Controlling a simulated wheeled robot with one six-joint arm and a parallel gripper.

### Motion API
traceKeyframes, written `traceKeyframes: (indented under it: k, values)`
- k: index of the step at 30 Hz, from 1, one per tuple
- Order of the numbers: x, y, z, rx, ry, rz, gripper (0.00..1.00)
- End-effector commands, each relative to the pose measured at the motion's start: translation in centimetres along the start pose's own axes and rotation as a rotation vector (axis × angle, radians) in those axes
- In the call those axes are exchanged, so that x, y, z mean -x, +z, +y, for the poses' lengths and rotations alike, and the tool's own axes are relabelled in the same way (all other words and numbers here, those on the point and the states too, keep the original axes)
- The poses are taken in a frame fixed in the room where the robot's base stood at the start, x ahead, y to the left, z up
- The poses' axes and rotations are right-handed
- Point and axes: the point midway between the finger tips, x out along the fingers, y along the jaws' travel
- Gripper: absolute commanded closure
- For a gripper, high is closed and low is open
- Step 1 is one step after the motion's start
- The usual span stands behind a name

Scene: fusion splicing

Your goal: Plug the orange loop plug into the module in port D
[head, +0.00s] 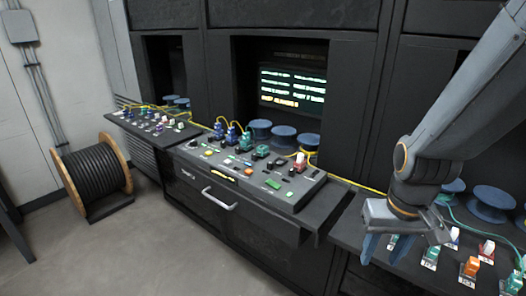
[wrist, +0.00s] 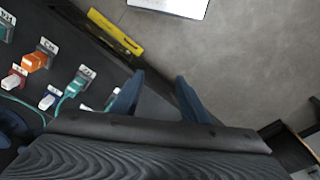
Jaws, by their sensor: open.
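An orange plug (head: 470,266) stands on the right shelf, among other coloured plugs; it also shows at the upper left of the wrist view (wrist: 36,62), next to a small white label. My gripper (head: 388,246) hangs at the front left of that shelf, left of the orange plug and apart from it. In the wrist view my gripper's blue fingers (wrist: 156,98) are spread with nothing between them. A dark central console (head: 235,172) carries several coloured modules and plugs. I cannot make out which of its ports is D.
A teal plug (wrist: 82,78) and red and blue plugs sit close to the orange one. Blue spools (head: 492,198) and a thin teal cable lie behind them. A cable drum (head: 95,172) stands on the open floor at left.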

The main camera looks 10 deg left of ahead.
Motion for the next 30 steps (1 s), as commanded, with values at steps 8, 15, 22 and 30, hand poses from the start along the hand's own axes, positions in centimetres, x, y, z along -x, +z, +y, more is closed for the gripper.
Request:
traceKeyframes:
  k: [8,15,22,30]
  values:
    - [2.1,-2.5,7.5,0.313,0.006,-0.040,0.59]
    - [4.0,-3.1,16.8,0.686,-0.019,-0.080,0.59]
    - [5.0,-2.3,22.5,0.921,-0.049,-0.095,0.59]
    - [5.1,-2.1,23.9,0.990,-0.057,-0.097,0.59]
